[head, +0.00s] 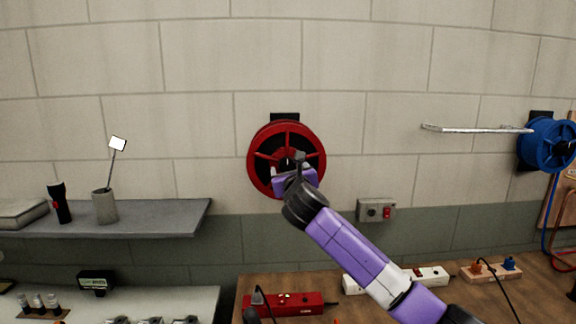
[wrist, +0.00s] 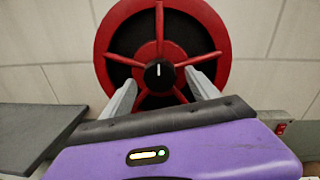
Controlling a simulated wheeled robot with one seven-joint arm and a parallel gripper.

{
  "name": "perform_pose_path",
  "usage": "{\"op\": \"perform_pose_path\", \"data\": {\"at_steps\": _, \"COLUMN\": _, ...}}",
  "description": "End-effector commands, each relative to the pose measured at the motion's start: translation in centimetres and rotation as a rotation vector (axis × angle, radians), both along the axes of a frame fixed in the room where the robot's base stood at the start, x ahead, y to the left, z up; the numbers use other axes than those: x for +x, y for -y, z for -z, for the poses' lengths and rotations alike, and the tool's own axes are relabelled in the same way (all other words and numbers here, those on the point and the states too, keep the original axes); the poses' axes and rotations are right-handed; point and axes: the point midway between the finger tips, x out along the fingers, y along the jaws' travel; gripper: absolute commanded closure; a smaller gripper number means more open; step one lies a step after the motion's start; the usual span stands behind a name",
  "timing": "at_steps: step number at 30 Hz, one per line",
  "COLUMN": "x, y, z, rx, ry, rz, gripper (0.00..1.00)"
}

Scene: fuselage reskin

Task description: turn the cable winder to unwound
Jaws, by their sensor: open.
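The cable winder (head: 268,158) is a red spoked reel on a dark bracket on the block wall; it also fills the upper middle of the wrist view (wrist: 160,48). At its hub is a black round knob (wrist: 159,74) with a white line pointing straight up. My gripper (head: 291,166) is in front of the winder's lower middle and hides part of it in the head view. In the wrist view its two grey fingers (wrist: 161,84) are open, one on each side of the knob, with visible gaps. I cannot tell how far the fingertips are from the hub in depth.
A blue reel (head: 546,145) hangs at the right, by a silver bar (head: 475,129). A grey switch box (head: 376,210) is on the wall right of the winder. A grey shelf (head: 180,217) at left holds a cup and torch. A wooden bench (head: 350,307) with power strips lies below.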

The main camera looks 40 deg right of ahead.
Motion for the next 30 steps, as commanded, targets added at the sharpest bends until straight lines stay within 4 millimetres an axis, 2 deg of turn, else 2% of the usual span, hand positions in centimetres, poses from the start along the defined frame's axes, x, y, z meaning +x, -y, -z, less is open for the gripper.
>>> {"op": "perform_pose_path", "data": {"at_steps": 6, "x": 1.5, "y": 0.8, "z": -0.1, "rx": 0.001, "ry": 0.0, "rz": -0.001, "gripper": 0.3}}
{"op": "perform_pose_path", "data": {"at_steps": 17, "x": 1.8, "y": 1.0, "z": 0.0, "rx": 0.001, "ry": 0.002, "rz": -0.002, "gripper": 0.3}}
{"op": "perform_pose_path", "data": {"at_steps": 27, "x": 1.8, "y": 1.0, "z": 0.0, "rx": 0.002, "ry": 0.001, "rz": -0.002, "gripper": 0.93}}
{"op": "perform_pose_path", "data": {"at_steps": 30, "x": 1.8, "y": 1.0, "z": 0.1, "rx": 0.005, "ry": 0.002, "rz": -0.002, "gripper": 0.93}}
